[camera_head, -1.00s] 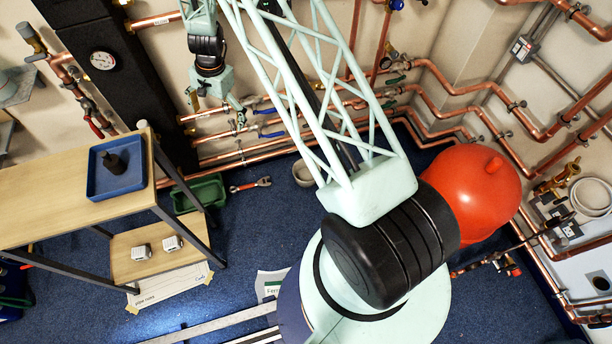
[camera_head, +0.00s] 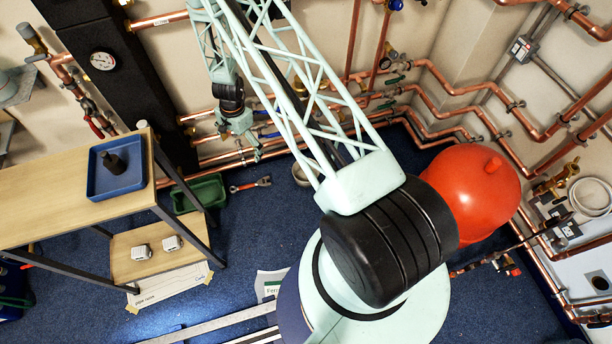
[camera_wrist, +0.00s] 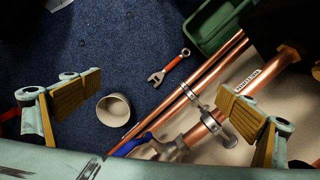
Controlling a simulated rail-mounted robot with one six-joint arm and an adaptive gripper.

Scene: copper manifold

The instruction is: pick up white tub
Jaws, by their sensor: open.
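The white tub (camera_head: 299,174) stands on the blue floor near the wall pipes in the head view, partly hidden behind my lattice arm. In the wrist view the tub (camera_wrist: 113,110) looks pale grey with its round opening showing, and appears empty. It lies between the lines of my two fingers, nearer the left one. My gripper (camera_wrist: 160,92) is open with its ribbed yellow pads wide apart and nothing between them. In the head view my gripper (camera_head: 250,150) hangs left of the tub, in front of the pipes and apart from it.
Copper pipes (camera_wrist: 195,85) with a blue-handled valve run right beside the tub. A red-handled wrench (camera_head: 250,185) and a green tray (camera_head: 200,193) lie to its left. A red tank (camera_head: 470,195) stands at right. Blue floor is clear in front.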

